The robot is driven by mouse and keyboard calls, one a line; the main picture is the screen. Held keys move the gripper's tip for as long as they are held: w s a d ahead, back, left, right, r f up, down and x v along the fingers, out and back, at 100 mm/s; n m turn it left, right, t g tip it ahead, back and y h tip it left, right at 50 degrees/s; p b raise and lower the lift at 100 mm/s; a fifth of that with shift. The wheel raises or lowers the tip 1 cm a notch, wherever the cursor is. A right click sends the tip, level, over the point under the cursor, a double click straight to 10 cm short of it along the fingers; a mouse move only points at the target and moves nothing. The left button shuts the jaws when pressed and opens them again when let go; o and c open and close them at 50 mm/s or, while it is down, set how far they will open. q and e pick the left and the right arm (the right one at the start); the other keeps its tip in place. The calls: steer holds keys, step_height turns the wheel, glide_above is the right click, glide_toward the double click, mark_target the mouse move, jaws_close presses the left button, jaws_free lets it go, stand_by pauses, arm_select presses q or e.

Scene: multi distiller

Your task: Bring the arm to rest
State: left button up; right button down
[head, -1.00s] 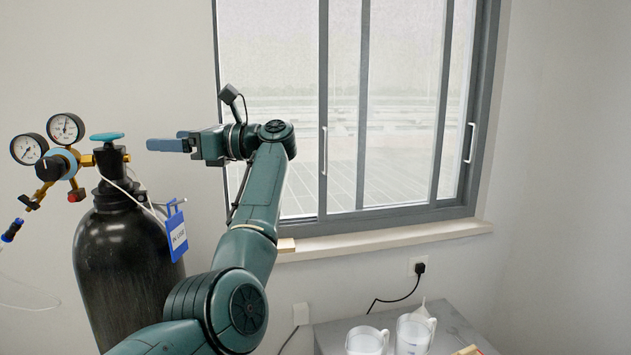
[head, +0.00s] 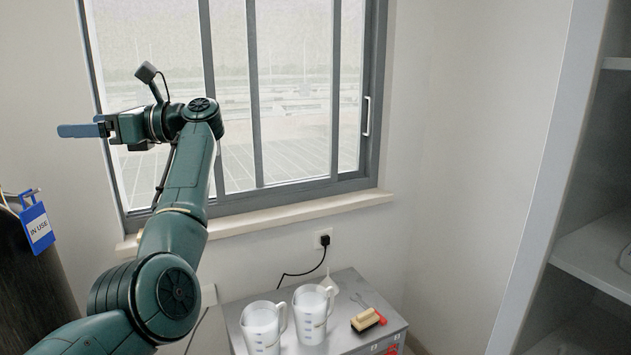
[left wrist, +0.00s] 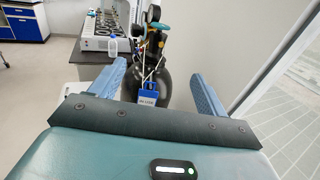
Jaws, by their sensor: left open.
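My left arm comes in from the left of the head view, bent at the elbow and raised in front of the window. My left gripper (head: 80,130) is at its end, pointing left with its blue fingers above the dark cylinder. In the left wrist view the two blue fingers (left wrist: 162,88) stand wide apart with nothing between them. The gas cylinder (left wrist: 181,88) with its blue tag shows beyond them, apart from the fingers. My right gripper is not in view.
The window (head: 290,90) and its sill (head: 300,211) lie behind my arm. A metal cabinet (head: 345,340) holds two white jugs (head: 262,328) and a brush (head: 366,320). A tall shelf (head: 590,240) stands at the right. A bench with equipment (left wrist: 104,40) shows in the left wrist view.

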arm_select(q)
step_height(320, 180, down, 15)
steer(key=w+m+t+y, duration=0.2)
steer(key=m+t+y, duration=0.3)
steer(key=m+t, duration=1.15)
steer(key=s+d+f+m+t+h, duration=0.25)
steer(key=d+f+m+h, duration=0.35)
steer(key=f+m+h, duration=0.55)
steer(key=s+d+f+m+t+h, duration=0.2)
steer(key=d+f+m+t+h, duration=0.45)
steer(key=m, duration=0.85)
steer(key=s+d+f+m+g+h, duration=0.3)
steer(key=s+f+m+g+h, duration=0.1)
steer(key=s+f, duration=0.25)
steer(key=s+d+f+m+g+h, duration=0.3)
steer(key=s+f+m+g, duration=0.15)
steer(key=f, duration=0.25)
steer(key=s+d+f+m+g, duration=0.1)
steer(key=s+f+m, duration=0.1)
steer(key=s, duration=0.4)
steer(key=s+d+f+m+g, duration=0.2)
steer(key=s+f, duration=0.2)
steer(key=s, duration=0.1)
steer(key=s+d+f+m+g+h, duration=0.1)
steer(key=s+d+f+m+g, duration=0.1)
steer(key=s, duration=0.4)
steer(key=shift+s+f, duration=0.35)
steer(key=shift+f, duration=0.15)
